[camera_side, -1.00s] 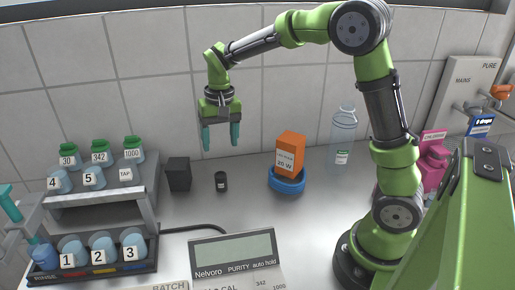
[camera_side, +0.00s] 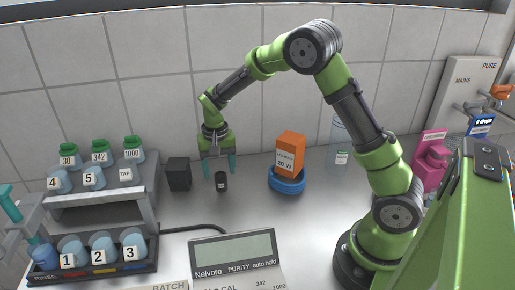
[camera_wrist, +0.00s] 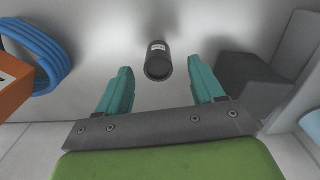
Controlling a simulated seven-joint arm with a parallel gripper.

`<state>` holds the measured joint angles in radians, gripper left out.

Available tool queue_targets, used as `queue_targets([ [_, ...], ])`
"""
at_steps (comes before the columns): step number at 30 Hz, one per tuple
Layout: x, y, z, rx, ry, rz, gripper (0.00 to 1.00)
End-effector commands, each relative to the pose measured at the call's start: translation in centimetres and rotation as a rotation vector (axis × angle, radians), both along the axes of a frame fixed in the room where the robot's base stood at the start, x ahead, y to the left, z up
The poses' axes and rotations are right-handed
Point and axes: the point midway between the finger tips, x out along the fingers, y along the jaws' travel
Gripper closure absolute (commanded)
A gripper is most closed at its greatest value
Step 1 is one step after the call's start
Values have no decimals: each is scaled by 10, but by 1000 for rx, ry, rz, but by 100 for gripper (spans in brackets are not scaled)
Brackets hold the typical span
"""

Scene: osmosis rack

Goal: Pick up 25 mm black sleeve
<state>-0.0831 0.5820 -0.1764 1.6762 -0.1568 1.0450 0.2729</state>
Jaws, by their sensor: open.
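The black sleeve (camera_side: 221,181) is a small dark cylinder with a pale label, standing on the grey bench between the black block and the blue ring. In the wrist view the sleeve (camera_wrist: 158,60) shows ahead of the gap between the fingers, near the middle. My gripper (camera_side: 218,168) is open and empty, with teal fingers pointing down, just above and close to the sleeve. In the wrist view the fingers of my gripper (camera_wrist: 166,88) are spread wider than the sleeve, and neither visibly touches it.
A black block (camera_side: 179,174) stands left of the sleeve. A bottle rack (camera_side: 150,200) is at left, a purity meter (camera_side: 235,252) in front. The tiled wall (camera_side: 150,80) is behind.

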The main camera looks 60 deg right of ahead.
Motion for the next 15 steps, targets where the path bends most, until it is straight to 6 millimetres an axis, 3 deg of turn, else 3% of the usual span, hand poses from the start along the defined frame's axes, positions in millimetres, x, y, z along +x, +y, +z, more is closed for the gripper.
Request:
queue_targets([
  [9, -1, -4, -43, 1, 4, -1, 33],
  [15, 0, -4, -52, 1, 1, -1, 33],
])
